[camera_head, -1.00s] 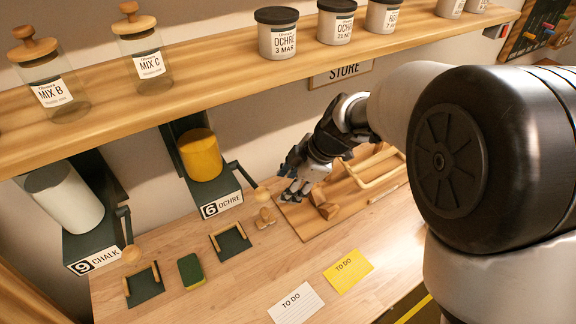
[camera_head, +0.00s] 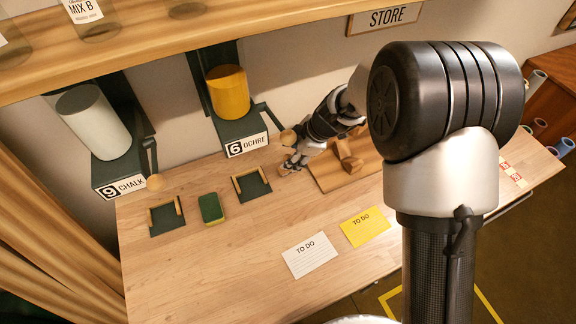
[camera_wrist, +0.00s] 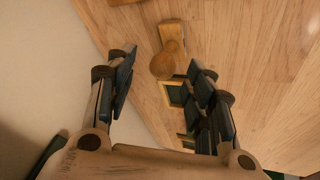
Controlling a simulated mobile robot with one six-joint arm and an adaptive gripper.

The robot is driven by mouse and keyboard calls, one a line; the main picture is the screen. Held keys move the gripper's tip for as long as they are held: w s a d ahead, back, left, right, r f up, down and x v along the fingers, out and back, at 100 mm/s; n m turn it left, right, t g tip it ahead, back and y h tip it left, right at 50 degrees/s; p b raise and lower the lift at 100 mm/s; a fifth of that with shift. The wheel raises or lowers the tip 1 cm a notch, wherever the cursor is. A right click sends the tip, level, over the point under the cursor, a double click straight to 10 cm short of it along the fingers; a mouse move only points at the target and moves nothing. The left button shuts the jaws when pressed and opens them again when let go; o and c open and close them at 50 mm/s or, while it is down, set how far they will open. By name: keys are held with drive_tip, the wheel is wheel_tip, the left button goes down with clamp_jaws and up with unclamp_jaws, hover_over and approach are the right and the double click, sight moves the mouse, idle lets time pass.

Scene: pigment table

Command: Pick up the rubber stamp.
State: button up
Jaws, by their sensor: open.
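The rubber stamp (camera_wrist: 172,34) is a small light-wood piece with a round knob. In the wrist view it lies on the wooden table at top centre, its knob appearing between my fingertips. My gripper (camera_wrist: 160,66) is open and empty, one finger on each side of the knob in the picture. I cannot tell how much height is left between the fingertips and the stamp. In the head view my gripper (camera_head: 292,164) is low over the table below the ochre dispenser, and it mostly hides the stamp.
A wooden board (camera_head: 335,182) with a wooden block (camera_head: 348,157) is right of my gripper. The ochre dispenser (camera_head: 229,95) stands behind. Two dark trays (camera_head: 252,186) (camera_head: 166,218), a green sponge (camera_head: 211,208) and two cards (camera_head: 310,254) (camera_head: 365,227) lie around. The front left table is clear.

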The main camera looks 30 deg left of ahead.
sight(290, 157)
drive_tip(key=x, duration=0.3)
drive_tip(key=shift+a+f, duration=0.1)
drive_tip(key=shift+f, duration=0.3)
drive_tip(key=shift+s, duration=0.1)
drive_tip(key=shift+c, duration=0.5)
drive_tip(key=c, duration=1)
drive_tip(key=shift+r, duration=0.1)
drive_tip(key=shift+c, duration=0.2)
drive_tip(key=shift+s+r, duration=0.1)
drive_tip(key=shift+r, duration=0.4)
wheel_tip(290, 157, up, 11)
drive_tip(key=p, duration=0.2)
drive_tip(key=s+d+b, duration=0.3)
drive_tip(key=s+d, duration=0.9)
drive_tip(key=d, duration=0.3)
drive_tip(key=shift+s+d+f+b, duration=0.15)
drive_tip(key=shift+d+f+b, duration=0.15)
drive_tip(key=shift+d+b, duration=0.05)
